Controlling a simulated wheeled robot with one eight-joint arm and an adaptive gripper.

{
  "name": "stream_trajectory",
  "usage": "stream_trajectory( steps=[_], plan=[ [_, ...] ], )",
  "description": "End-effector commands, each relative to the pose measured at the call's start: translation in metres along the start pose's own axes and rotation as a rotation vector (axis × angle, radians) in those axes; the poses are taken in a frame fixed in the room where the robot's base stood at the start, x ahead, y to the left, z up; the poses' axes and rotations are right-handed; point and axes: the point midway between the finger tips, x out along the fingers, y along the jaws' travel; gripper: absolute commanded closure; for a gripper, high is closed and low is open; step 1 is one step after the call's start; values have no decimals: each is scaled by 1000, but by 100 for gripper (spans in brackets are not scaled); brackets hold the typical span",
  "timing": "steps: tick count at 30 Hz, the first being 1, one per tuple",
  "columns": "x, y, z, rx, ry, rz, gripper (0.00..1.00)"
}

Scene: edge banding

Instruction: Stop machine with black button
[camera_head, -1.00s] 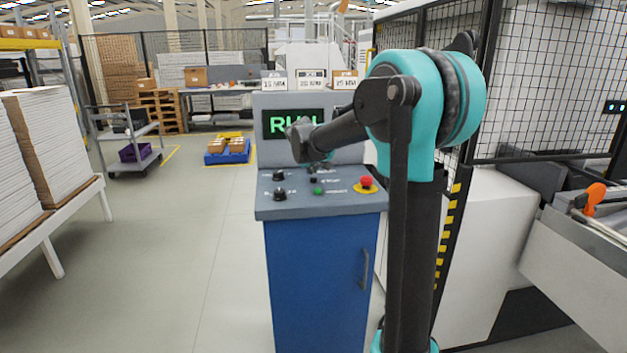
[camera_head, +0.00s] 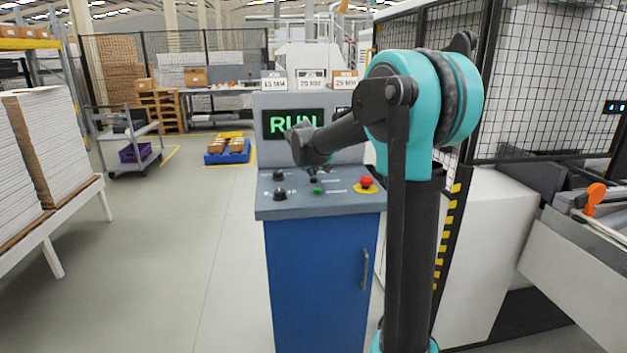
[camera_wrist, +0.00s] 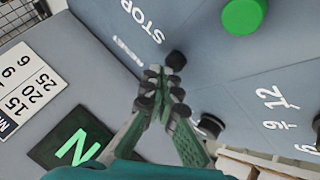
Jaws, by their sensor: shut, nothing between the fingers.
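In the wrist view, a small round black button (camera_wrist: 176,61) stands beside the printed STOP label on the grey console. My gripper (camera_wrist: 166,87) is shut and empty. Its fingertips are right beside the black button in the picture; I cannot tell whether they touch it. In the head view, my gripper hangs over the console top behind my forearm and is mostly hidden. The screen (camera_head: 293,124) on the console reads RUN in green. Part of it shows in the wrist view (camera_wrist: 75,150).
A green button (camera_wrist: 243,15) and a black knob (camera_wrist: 208,127) lie near the fingertips. A red emergency button (camera_head: 366,182) on a yellow base and black selector knobs (camera_head: 280,194) sit on the console (camera_head: 300,209). Mesh fencing (camera_head: 550,80) stands at the right.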

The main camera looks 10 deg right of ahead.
Motion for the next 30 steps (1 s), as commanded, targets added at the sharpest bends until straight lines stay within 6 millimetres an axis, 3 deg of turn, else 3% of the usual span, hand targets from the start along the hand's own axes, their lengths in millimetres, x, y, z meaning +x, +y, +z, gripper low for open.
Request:
stream_trajectory(
  steps=[30],
  plan=[
    [6, -4, 4, 0, 0, 0, 100]
  ],
)
